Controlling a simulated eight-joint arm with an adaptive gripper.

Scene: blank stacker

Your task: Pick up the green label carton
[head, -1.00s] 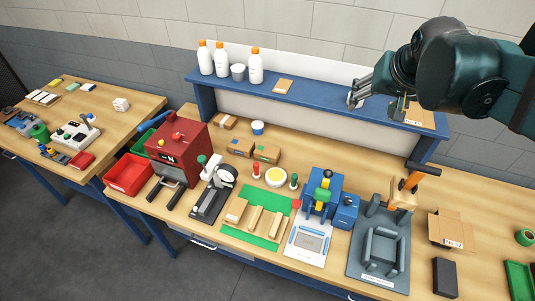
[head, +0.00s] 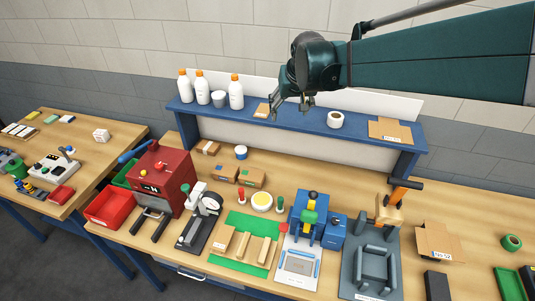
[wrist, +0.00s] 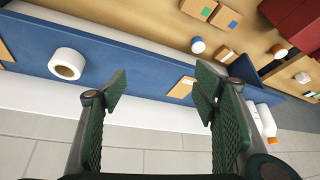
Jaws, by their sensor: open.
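The carton with a green label (wrist: 226,16) lies on the workbench, near the top edge of the wrist view. A carton with a blue label (wrist: 200,8) is right beside it there. In the head view the pair shows as a left carton (head: 225,173) and a right carton (head: 252,178) behind the green mat. Their labels are too small there to tell surely which is which. My gripper (head: 292,112) is open and empty, up near the shelf, well above and behind the cartons. Its two fingers (wrist: 160,90) are spread apart in the wrist view.
A blue shelf (head: 290,120) carries white bottles (head: 203,90), a cup, a tape roll (head: 335,119) and a flat carton (head: 390,130). A red machine (head: 164,180) stands left of the cartons. A small carton (head: 207,147) and a white-and-blue tub (head: 241,152) are behind them.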

